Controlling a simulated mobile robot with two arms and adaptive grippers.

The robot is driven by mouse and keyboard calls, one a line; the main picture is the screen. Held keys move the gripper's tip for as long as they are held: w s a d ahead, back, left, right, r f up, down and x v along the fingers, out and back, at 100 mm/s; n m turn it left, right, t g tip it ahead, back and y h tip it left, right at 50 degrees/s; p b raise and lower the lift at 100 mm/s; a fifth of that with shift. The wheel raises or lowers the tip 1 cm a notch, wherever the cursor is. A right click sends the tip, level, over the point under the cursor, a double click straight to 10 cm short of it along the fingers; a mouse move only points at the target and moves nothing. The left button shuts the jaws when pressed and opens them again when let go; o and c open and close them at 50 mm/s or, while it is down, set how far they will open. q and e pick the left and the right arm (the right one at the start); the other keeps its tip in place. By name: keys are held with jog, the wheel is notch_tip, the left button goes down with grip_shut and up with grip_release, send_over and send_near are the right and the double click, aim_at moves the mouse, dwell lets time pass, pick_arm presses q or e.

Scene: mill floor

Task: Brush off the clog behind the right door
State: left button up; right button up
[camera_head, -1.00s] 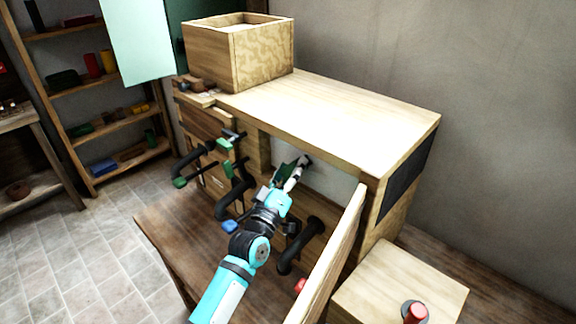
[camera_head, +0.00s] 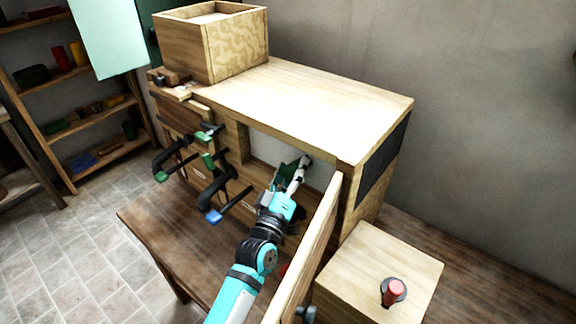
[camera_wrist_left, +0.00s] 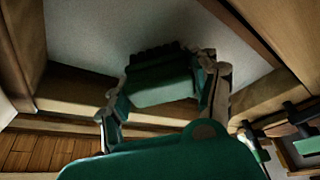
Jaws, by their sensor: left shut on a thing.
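My left gripper (camera_head: 293,176) reaches into the right-hand opening in the front of the wooden machine (camera_head: 310,105). It is shut on a green brush (camera_head: 283,176); in the left wrist view the brush (camera_wrist_left: 160,82) sits between the two fingers (camera_wrist_left: 163,88), with dark bristles at its far edge. The right door (camera_head: 318,240) is a wooden panel swung open, to the right of my arm. Behind the brush is a pale grey surface (camera_wrist_left: 90,35). I cannot make out a clog; the brush and gripper hide part of the opening. My right gripper is not in view.
Black clamps with green (camera_head: 160,176) and blue (camera_head: 213,216) ends stick out left of my arm. A wooden box (camera_head: 378,268) with a red knob (camera_head: 393,291) stands right of the door. An open hopper (camera_head: 235,45) sits on top. Shelves (camera_head: 85,110) stand far left.

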pick_arm(q)
jog(key=shift+s+d+p, duration=0.3)
jog(key=shift+s+d, duration=0.15)
jog(key=shift+d, duration=0.25)
jog(key=shift+s+d+p, duration=0.25)
jog(key=shift+s+d, duration=0.2)
jog(key=shift+d, duration=0.2)
jog(key=shift+w+a+b, duration=0.3)
jog(key=shift+w+a, duration=0.4)
jog(key=shift+a, duration=0.3)
jog(key=shift+w+a+b, duration=0.25)
jog(key=shift+w+a, duration=0.4)
jog(key=shift+a, duration=0.4)
jog(key=shift+w+a+b, duration=0.3)
jog(key=shift+w+a, duration=0.4)
jog(key=shift+a, duration=0.3)
jog(key=shift+w+a+b, duration=0.55)
jog(key=shift+w+a, duration=0.05)
jog(key=shift+a, duration=0.25)
jog(key=shift+w+a, duration=0.35)
jog(key=shift+a, duration=0.2)
jog(key=shift+w+a+f+b, duration=0.1)
jog(key=shift+w+a+b, duration=0.2)
jog(key=shift+a+b, duration=0.15)
jog(key=shift+w+a+b, duration=0.3)
jog(key=shift+a, duration=0.2)
jog(key=shift+w+a, duration=0.3)
jog(key=shift+a, duration=0.15)
